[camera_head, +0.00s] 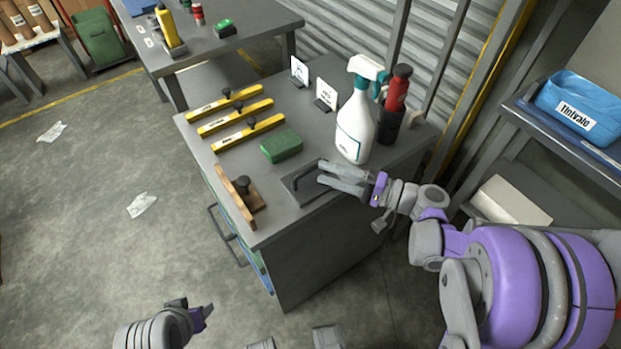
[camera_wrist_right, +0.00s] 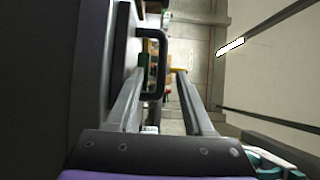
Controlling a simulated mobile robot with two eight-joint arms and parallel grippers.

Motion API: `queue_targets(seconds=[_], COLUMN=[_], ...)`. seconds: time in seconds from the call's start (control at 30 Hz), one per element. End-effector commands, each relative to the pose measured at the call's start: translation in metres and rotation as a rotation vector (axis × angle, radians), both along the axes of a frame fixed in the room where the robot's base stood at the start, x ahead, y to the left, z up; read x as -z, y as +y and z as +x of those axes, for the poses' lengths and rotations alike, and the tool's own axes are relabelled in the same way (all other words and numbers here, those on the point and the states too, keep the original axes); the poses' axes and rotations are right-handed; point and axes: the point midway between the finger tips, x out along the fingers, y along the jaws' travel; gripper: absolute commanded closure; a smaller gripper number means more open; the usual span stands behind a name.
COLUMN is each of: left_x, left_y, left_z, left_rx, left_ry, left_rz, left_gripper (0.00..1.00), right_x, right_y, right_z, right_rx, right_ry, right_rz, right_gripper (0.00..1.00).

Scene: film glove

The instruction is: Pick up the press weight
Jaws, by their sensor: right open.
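The press weight looks to be the flat dark grey block (camera_head: 300,193) with a bar handle, lying on the cabinet top near its front right edge. My right gripper (camera_head: 320,172) is open over its right part, fingers pointing left. In the right wrist view a black bar handle (camera_wrist_right: 158,62) shows between the two open fingers (camera_wrist_right: 157,85). Whether a finger touches it cannot be told. My left gripper (camera_head: 192,312) is low at the bottom left, away from the cabinet; its jaw opening is unclear.
On the grey cabinet top (camera_head: 225,165), a green block (camera_head: 282,146), yellow bars (camera_head: 235,117) and a wooden float (camera_head: 238,197) lie left of the right gripper. A spray bottle (camera_head: 355,125) and a red-topped bottle (camera_head: 393,105) stand close behind it. A blue bin (camera_head: 580,100) is right.

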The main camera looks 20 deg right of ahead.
Motion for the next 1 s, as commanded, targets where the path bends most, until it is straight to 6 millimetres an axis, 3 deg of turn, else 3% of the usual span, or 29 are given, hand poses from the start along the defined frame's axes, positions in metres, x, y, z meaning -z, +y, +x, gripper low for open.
queue_targets(seconds=[0.23, 0.57, 0.87, 1.0], left_x=[0.004, 0.004, 0.004, 0.004], left_y=[0.0, 0.0, 0.0, 0.0], left_z=[0.0, 0.0, 0.0, 0.0], left_rx=[0.0, 0.0, 0.0, 0.0], left_ry=[0.001, 0.001, 0.001, 0.001], left_rz=[0.0, 0.0, 0.0, 0.0], left_gripper=[0.5, 0.5, 0.5, 0.5], right_x=[-0.002, -0.002, -0.002, -0.002], right_y=[0.033, 0.039, 0.039, 0.039], right_z=[0.019, 0.025, 0.024, 0.024], right_rx=[-0.004, 0.0, 0.0, 0.0], right_ry=[0.001, 0.001, 0.001, 0.0], right_rz=[0.002, 0.001, 0.001, 0.0], right_gripper=[0.48, 0.48, 0.98, 1.0])
